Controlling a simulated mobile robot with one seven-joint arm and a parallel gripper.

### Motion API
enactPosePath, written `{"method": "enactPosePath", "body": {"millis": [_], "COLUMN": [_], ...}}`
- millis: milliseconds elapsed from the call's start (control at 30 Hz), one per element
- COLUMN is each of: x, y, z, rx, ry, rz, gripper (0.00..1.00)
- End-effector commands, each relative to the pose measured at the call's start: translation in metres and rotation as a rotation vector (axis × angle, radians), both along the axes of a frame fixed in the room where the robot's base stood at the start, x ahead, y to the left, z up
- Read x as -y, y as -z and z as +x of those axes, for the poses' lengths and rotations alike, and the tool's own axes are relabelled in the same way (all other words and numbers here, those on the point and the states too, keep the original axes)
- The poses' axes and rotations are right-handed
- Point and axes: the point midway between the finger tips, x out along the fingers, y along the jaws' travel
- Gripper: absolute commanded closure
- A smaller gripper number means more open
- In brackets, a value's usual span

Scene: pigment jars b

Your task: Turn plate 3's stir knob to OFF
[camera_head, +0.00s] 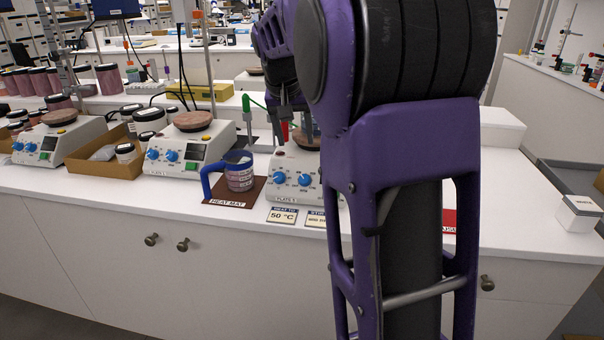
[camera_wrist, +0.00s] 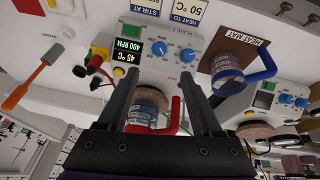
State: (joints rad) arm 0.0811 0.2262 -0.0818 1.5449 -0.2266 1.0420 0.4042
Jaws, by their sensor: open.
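The hotplate that my gripper is over, labelled PLATE with a number that looks like 3 (camera_head: 290,197), is partly hidden by my arm in the head view. It has two blue knobs, left (camera_head: 279,178) and right (camera_head: 305,180). The wrist view shows them upside down, as one knob (camera_wrist: 158,48) and another (camera_wrist: 187,55); I cannot read which is stir. Its display (camera_wrist: 128,50) reads 45 °C and 400 RPM. My gripper (camera_wrist: 158,80) is open, its fingers apart and pointing toward the panel. A red-handled beaker (camera_wrist: 147,103) shows between the fingers; I cannot tell the depth gap.
A blue-handled beaker (camera_head: 239,176) stands on the heat mat (camera_head: 236,196) left of the plate. Cards, one reading 50 °C (camera_head: 283,215), lie in front. Another hotplate (camera_head: 188,160) stands further left.

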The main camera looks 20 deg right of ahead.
Motion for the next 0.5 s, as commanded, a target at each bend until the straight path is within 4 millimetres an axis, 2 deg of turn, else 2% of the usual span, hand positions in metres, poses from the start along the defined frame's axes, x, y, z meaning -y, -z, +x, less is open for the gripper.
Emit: {"method": "enactPosePath", "body": {"millis": [100,500], "x": [0.007,0.03], "y": [0.026,0.104], "z": [0.007,0.032], "rx": [-0.004,-0.001], "ry": [0.001,-0.001], "rz": [-0.001,-0.002], "gripper": [0.33,0.33]}}
